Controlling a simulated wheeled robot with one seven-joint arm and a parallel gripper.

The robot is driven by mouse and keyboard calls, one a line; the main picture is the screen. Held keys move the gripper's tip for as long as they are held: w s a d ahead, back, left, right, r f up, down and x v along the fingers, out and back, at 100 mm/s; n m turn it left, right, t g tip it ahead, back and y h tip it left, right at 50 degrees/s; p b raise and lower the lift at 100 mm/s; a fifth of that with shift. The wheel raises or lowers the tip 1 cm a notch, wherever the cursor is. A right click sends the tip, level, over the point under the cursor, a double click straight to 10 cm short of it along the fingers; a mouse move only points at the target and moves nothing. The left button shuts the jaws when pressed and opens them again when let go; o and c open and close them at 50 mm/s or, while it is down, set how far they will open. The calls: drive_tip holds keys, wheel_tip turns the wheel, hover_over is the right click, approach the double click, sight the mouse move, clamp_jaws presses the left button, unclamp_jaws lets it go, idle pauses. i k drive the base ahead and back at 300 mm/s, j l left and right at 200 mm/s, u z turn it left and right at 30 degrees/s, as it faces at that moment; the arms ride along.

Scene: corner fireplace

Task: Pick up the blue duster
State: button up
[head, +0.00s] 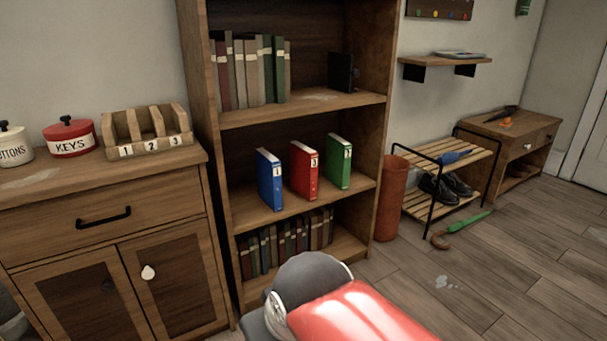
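A small blue object (452,156) lies on the top slats of the shoe rack (425,156) at the right in the head view. It may be the blue duster, but it is too small to make out clearly. Red and grey parts of my own arm show at the bottom middle, well to the left of the rack and nearer to me. My gripper itself is not in view.
Dark shoes (446,187) sit low on the rack. A green umbrella (462,230) lies on the floor before it. A tall orange-brown bin (391,198) stands between rack and bookcase (262,204). A low bench (515,130) stands beyond. The floor (520,275) at right is mostly clear.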

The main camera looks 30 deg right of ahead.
sight(448, 158)
drive_tip(key=z, duration=1.95)
